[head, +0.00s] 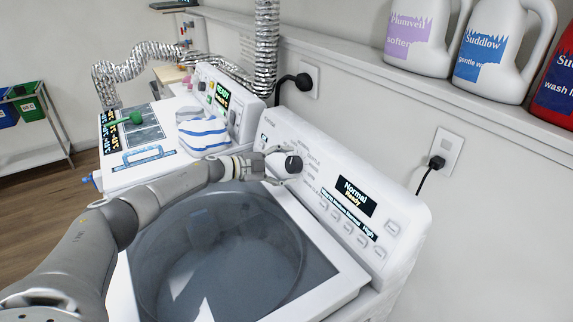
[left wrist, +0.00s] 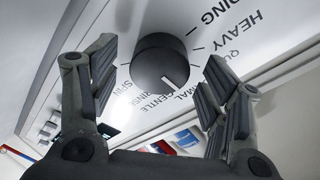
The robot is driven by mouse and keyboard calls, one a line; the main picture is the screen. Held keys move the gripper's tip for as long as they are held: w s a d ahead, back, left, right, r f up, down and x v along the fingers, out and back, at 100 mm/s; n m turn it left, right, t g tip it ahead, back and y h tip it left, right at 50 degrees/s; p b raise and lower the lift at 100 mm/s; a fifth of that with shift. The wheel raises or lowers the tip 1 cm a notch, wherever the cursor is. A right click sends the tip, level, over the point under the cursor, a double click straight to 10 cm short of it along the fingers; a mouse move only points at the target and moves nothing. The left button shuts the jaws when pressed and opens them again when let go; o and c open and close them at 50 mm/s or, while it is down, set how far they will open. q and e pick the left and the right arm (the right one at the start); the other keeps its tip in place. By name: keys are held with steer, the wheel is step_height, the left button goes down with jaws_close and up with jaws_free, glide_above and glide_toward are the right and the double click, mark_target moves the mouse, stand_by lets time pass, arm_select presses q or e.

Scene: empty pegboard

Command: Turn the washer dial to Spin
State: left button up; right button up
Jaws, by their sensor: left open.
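The washer dial is a dark round knob (left wrist: 160,62) on the white control panel, with a white pointer line. In the left wrist view the pointer aims down and right, near the partly hidden label ending in "MAL". The Spin label (left wrist: 122,88) is to the lower left of the knob, past Gentle. The washer display (head: 354,195) reads "Normal Ready". My left gripper (left wrist: 160,58) is open, with one finger on each side of the knob; contact cannot be told. In the head view it is at the panel (head: 276,164), partly covering the dial area. My right gripper is out of view.
The washer's glass lid (head: 235,250) lies below my left arm. A dryer with folded striped cloth (head: 203,134) stands to the left. Detergent bottles (head: 490,52) stand on a ledge above the panel. Buttons (head: 348,228) sit beneath the display.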

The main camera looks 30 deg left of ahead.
arm_select(q)
steer(key=shift+w+d+f, duration=0.1)
steer(key=shift+w+d, duration=0.05)
steer(key=shift+w, duration=0.05)
steer(key=c, duration=1)
steer(key=shift+c, duration=0.2)
